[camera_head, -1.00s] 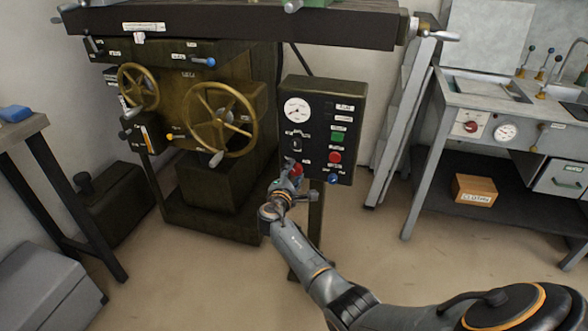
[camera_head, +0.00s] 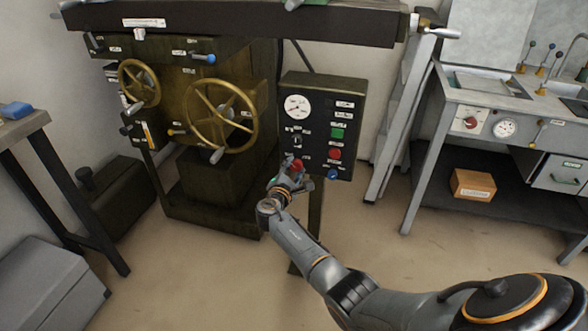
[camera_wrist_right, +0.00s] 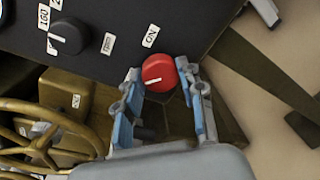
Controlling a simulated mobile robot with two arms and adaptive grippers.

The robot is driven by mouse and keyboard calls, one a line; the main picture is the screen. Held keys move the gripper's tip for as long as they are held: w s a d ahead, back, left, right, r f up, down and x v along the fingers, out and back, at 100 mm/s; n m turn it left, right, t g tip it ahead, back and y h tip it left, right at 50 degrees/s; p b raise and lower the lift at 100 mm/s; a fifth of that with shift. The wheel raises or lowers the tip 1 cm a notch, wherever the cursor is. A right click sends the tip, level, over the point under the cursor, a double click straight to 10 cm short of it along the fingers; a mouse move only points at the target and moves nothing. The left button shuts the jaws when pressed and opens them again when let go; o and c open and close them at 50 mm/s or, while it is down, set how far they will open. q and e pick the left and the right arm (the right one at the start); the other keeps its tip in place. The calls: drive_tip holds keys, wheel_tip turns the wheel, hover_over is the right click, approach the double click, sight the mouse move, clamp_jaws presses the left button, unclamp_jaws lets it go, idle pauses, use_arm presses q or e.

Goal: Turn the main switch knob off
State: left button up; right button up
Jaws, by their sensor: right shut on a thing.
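The main switch knob (camera_wrist_right: 158,73) is round and red with a white pointer line. It sits at the lower edge of the dark control panel (camera_wrist_right: 110,18), below an ON label (camera_wrist_right: 150,36). Its pointer line runs roughly sideways in the right wrist view. My right gripper (camera_wrist_right: 160,71) has its two blue-padded fingers on either side of the knob and is shut on it. In the head view the red knob (camera_head: 298,164) shows at the panel's lower left, partly covered by the right gripper (camera_head: 294,175). My left gripper is not in view.
The panel also carries a gauge (camera_head: 297,106), a green button (camera_head: 338,133), a red button (camera_head: 335,154) and a blue button (camera_head: 333,174). Brass handwheels (camera_head: 222,117) stand to the left. A grey bench (camera_head: 450,93) stands right. Floor in front is clear.

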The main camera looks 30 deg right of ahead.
drive_tip(key=o, duration=1.2)
drive_tip(key=shift+s+a, duration=0.25)
drive_tip(key=shift+a, duration=0.1)
drive_tip(key=v, duration=1.1)
